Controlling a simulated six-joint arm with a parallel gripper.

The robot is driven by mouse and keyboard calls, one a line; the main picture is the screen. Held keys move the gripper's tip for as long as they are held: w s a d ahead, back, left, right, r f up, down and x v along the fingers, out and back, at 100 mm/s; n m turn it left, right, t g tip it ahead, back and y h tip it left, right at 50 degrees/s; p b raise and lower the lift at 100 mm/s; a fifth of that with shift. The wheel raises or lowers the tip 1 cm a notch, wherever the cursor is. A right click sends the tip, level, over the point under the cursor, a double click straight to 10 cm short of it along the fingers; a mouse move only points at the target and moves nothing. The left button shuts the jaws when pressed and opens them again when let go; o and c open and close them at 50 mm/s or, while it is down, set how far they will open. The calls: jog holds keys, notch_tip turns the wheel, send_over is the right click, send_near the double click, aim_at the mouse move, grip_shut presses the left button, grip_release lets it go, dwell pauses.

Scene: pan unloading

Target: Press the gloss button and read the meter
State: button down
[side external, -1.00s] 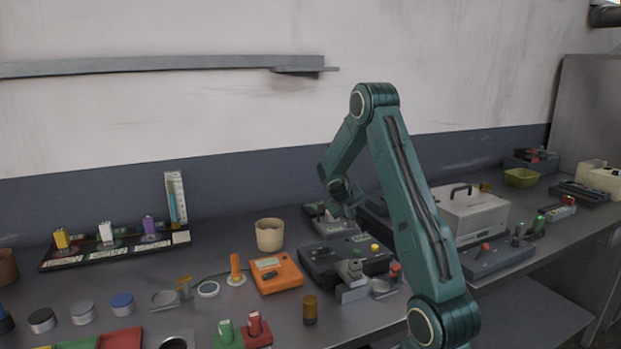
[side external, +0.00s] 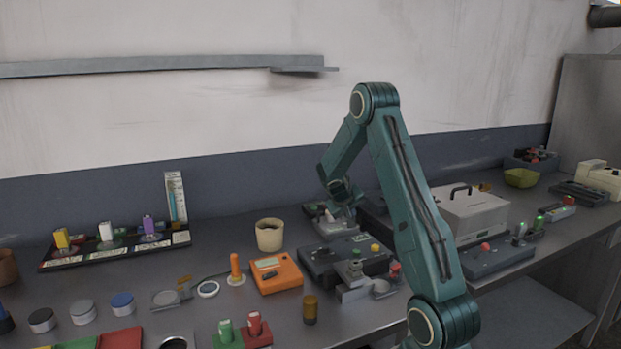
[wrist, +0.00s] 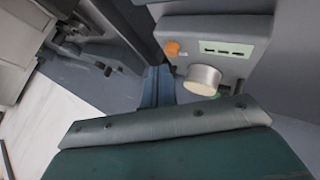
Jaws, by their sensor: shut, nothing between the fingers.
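My gripper (side external: 336,208) is low at the back of the bench, over or beside a small grey device (side external: 333,228). In the wrist view my gripper (wrist: 158,86) shows as narrow blue fingers, close together with nothing visible between them. Just right of them is a grey panel (wrist: 235,28) with an orange button (wrist: 172,48), a pale green strip with dark marks (wrist: 228,48) and a silver round knob (wrist: 203,79). I cannot read a gloss label. Whether the fingertips touch the panel is unclear.
A dark control box (side external: 345,256) with coloured buttons stands in front of my gripper. A beige cup (side external: 269,234) is to its left. A pale case with a handle (side external: 470,215) stands right, beyond my arm. Free bench lies left of the cup.

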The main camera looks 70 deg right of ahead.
jog(key=shift+f, duration=1)
dwell(1.2)
jog(key=shift+r, duration=0.15)
dwell(0.3)
jog(key=shift+r, duration=0.85)
jog(key=shift+r, duration=0.1)
jog(key=shift+r, duration=2.4)
jog(key=shift+a, duration=0.1)
